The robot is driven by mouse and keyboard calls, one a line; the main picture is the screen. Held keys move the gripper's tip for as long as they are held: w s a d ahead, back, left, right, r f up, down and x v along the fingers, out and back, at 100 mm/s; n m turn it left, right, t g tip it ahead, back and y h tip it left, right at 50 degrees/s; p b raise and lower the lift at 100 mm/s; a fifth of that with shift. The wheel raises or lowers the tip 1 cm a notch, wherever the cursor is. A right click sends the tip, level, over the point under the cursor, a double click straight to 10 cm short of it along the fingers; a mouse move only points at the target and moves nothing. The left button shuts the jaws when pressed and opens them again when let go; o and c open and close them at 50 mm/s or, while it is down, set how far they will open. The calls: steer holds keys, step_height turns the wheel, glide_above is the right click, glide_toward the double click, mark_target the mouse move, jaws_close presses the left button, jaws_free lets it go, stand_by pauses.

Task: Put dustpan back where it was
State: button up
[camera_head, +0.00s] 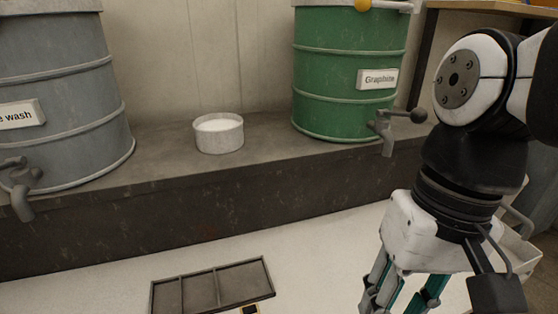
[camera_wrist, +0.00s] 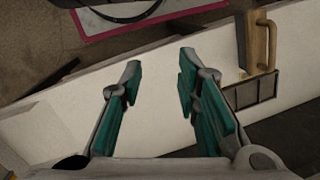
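My gripper (camera_head: 400,297) is open, pointing down over the pale bench at the lower right in the head view. In the wrist view its two teal-padded fingers (camera_wrist: 160,82) stand apart with nothing between them. I cannot surely pick out the dustpan in either view. A wooden piece with a curved handle (camera_wrist: 266,45) lies on the pale bench, right of the fingers and apart from them.
A dark divided tray (camera_head: 232,285) lies on the pale bench (camera_head: 90,290). A dark ledge (camera_head: 165,185) behind holds a white-filled bowl (camera_head: 219,139), a green "Graphite" drum (camera_head: 335,75) and a grey drum (camera_head: 60,100), with taps projecting forward. A whitish container (camera_head: 520,257) stands beside my gripper.

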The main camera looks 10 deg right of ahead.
steer(key=s, duration=0.1)
steer(key=n+h, duration=0.1)
steer(key=s+d+n+t, duration=0.1)
steer(key=shift+s+d+f+h, duration=0.1)
steer(key=shift+s+f+h, duration=0.2)
steer(key=shift+s+f, duration=0.1)
steer(key=shift+w, duration=0.1)
stand_by(0.4)
step_height(320, 180, up, 33)
steer(key=t+p, duration=0.4)
steer(key=p, duration=2.6)
steer(key=shift+d+f+n+p, duration=0.15)
steer(key=shift+d+n+p, duration=0.1)
steer(key=shift+n+p, duration=0.15)
steer(key=shift+a, duration=0.1)
